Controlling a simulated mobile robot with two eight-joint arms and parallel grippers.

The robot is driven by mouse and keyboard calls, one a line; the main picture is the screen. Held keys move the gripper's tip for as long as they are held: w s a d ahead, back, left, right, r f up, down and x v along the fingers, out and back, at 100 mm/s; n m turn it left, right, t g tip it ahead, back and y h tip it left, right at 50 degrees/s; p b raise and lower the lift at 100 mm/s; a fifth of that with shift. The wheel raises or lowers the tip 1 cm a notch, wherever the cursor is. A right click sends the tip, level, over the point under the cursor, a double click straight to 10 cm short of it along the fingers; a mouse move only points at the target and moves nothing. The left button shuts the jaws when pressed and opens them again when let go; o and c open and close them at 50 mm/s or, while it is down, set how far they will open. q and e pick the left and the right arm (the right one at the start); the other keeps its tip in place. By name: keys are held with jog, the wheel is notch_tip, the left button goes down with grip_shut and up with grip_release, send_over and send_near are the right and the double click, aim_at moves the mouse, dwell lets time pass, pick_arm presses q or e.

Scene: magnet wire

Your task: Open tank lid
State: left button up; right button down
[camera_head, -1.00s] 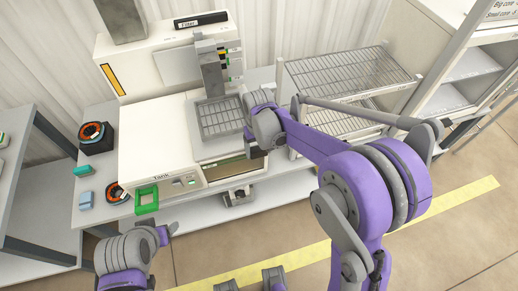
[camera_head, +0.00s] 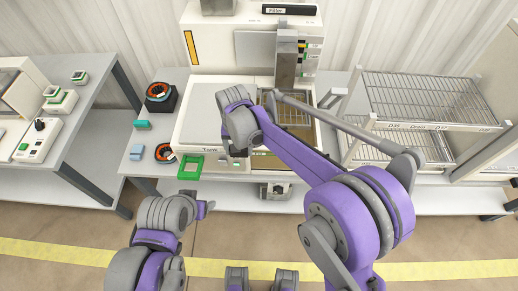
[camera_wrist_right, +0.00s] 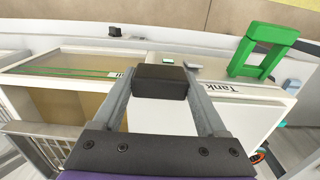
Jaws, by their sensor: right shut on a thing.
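The tank (camera_head: 195,128) is a white box on the bench, lettered "Tank" on its front; its lettered side also shows in the right wrist view (camera_wrist_right: 245,92). Its right part looks open, with a brownish inside and a wire basket (camera_head: 292,112) showing past my arm. My right gripper (camera_head: 232,152) is at the tank's front edge. In the right wrist view my right gripper (camera_wrist_right: 160,82) is shut on a dark block (camera_wrist_right: 161,78), which looks like the lid's handle. My own arm hides part of the lid. My left gripper (camera_head: 206,207) is low in front of the bench; its jaws are unclear.
A green square frame (camera_head: 190,167) stands at the tank's front left, close to my right gripper. Orange-and-black coils (camera_head: 160,92) lie at the left. A filter machine (camera_head: 245,45) rises behind. Wire racks (camera_head: 430,98) stand at the right. The floor in front is clear.

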jog(key=shift+a, duration=1)
grip_release()
jog(key=shift+r, duration=0.1)
notch_tip(320, 180, up, 11)
jog(key=shift+f, duration=0.15)
